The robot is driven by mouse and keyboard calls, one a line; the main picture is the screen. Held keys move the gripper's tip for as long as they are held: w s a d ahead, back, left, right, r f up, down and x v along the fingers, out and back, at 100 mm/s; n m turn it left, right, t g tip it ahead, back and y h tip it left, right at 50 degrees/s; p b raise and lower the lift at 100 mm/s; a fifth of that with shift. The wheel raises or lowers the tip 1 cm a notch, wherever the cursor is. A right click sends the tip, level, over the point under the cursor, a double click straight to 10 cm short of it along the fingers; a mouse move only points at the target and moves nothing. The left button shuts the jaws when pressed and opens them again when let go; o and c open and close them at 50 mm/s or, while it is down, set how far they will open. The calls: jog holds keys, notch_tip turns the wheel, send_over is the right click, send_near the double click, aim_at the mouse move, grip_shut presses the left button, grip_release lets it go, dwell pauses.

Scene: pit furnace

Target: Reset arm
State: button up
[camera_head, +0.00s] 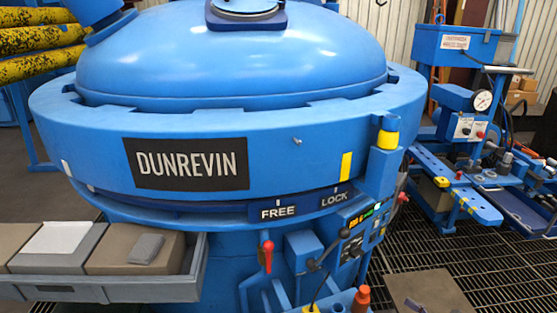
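My gripper and arm do not show in the camera_head view. A large round blue pit furnace (330,130) with a "DUNREVIN" plate (186,164) fills the middle. Its domed lid (230,55) sits down inside the notched outer ring. A strip below the ring reads FREE (278,212) and LOCK (335,198), and a yellow mark (346,167) on the ring stands above the LOCK end.
A grey tray (120,290) with brown blocks and a grey cloth (146,248) juts out at lower left. A red-handled lever (267,256), a control panel (360,225) and an orange cone-shaped thing (361,298) stand at lower middle. Blue machinery (455,190) stands right, above dark grating (410,255).

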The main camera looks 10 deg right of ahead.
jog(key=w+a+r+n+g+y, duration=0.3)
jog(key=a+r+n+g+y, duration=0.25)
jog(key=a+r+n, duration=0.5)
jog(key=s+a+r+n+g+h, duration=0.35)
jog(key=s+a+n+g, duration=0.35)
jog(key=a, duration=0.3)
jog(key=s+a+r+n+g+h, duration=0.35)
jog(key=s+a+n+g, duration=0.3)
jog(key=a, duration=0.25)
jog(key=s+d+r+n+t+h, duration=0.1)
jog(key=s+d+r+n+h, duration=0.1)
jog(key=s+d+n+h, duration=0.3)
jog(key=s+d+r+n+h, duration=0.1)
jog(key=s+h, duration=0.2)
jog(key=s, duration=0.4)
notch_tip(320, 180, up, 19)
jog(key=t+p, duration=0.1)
jog(key=p, duration=1.6)
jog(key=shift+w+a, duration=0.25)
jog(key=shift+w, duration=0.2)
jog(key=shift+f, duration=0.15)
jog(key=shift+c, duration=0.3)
